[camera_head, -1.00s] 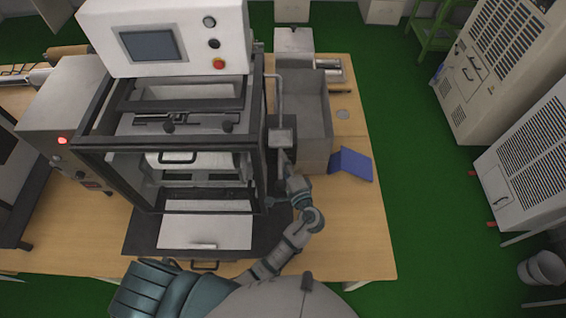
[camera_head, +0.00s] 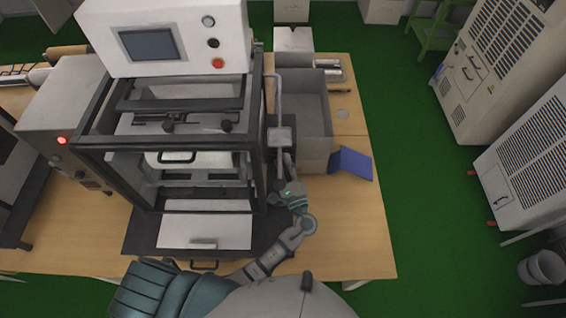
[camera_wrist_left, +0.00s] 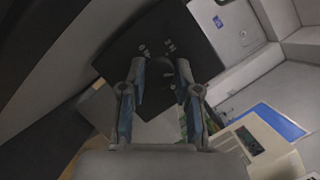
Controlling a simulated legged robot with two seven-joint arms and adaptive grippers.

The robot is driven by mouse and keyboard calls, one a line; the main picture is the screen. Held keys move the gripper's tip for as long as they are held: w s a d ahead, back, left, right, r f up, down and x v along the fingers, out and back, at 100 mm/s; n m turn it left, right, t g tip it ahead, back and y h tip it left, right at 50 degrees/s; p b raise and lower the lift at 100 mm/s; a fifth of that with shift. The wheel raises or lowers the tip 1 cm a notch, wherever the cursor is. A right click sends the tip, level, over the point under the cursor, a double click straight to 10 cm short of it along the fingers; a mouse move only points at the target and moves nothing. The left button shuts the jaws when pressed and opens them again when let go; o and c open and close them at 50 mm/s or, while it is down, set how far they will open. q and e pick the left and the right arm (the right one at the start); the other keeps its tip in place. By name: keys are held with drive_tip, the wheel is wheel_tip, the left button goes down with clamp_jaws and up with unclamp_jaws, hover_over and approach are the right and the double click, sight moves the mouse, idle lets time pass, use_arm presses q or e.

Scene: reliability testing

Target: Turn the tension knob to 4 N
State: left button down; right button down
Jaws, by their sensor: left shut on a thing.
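The tension knob (camera_wrist_left: 159,74) is a dark round knob on a dark panel (camera_wrist_left: 190,35) with small white marks, in the left wrist view. My left gripper (camera_wrist_left: 161,68) has one finger on each side of the knob and is shut on it. In the head view my left gripper (camera_head: 284,178) is at the right side of the framed machine (camera_head: 257,130), and the knob cannot be made out there. My right gripper is not in view.
A grey open bin (camera_head: 314,152) stands right of the machine, close to my left wrist. A blue item (camera_head: 350,163) lies beside it. A white control box (camera_head: 165,38) tops the machine. The wooden table (camera_head: 350,235) is clear at the front right.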

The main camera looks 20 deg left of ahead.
use_arm(q)
drive_tip(key=shift+s+d+f, duration=0.1)
drive_tip(key=shift+f, duration=0.3)
drive_tip(key=c, duration=0.9)
unclamp_jaws()
drive_tip(key=shift+o, duration=0.4)
drive_tip(key=shift+r, duration=0.1)
drive_tip(key=v, duration=1.2)
drive_tip(key=shift+d, duration=0.1)
